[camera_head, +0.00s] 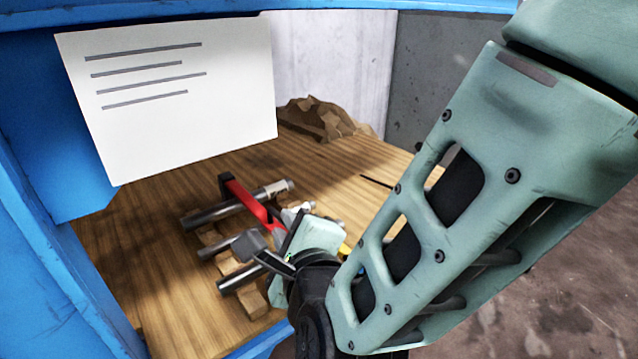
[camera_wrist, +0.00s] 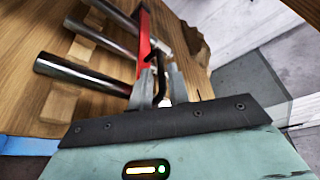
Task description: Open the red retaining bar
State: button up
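The red retaining bar (camera_head: 248,201) lies across several metal cylinders on the wooden table, with a black piece at its far end. In the wrist view the red bar (camera_wrist: 143,45) runs away from my gripper, and a black bent handle (camera_wrist: 158,82) shows at its near end. My gripper (camera_wrist: 161,85) is at this near end, its two grey fingers on either side of the handle, with a gap visible between them. In the head view my gripper (camera_head: 262,254) is low over the cylinders, and my wrist hides the bar's near end.
The metal cylinders (camera_head: 208,217) rest on notched wooden supports (camera_head: 250,302). A white sheet with lines (camera_head: 170,95) hangs at the upper left by a blue frame (camera_head: 30,110). A brown lump (camera_head: 318,118) lies at the back. The wooden table (camera_head: 150,240) is bare on the left.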

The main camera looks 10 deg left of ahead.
jog(key=shift+x, duration=1.25)
grip_shut()
jog(key=shift+n+g+h, duration=0.3)
jog(key=shift+g+h, duration=0.3)
jog(key=shift+g, duration=0.3)
jog(key=r+p, duration=0.1)
jog(key=p, duration=0.1)
jog(key=r+p, duration=0.2)
jog(key=p, duration=0.1)
jog(key=w+a+r+p, duration=0.1)
jog(key=r+p, duration=0.1)
jog(key=shift+r+p, duration=0.15)
jog(key=shift+p, duration=0.15)
jog(key=r+p, duration=0.1)
jog(key=p, duration=0.1)
jog(key=r+h+p, duration=0.1)
jog(key=p, duration=0.1)
jog(key=w+a+r+g+p, duration=0.1)
jog(key=p, duration=0.1)
jog(key=shift+w+a+r+g+h+p, duration=0.15)
jog(key=shift+a+r+g+h+p, duration=0.2)
jog(key=shift+p, duration=0.65)
jog(key=shift+f, duration=0.1)
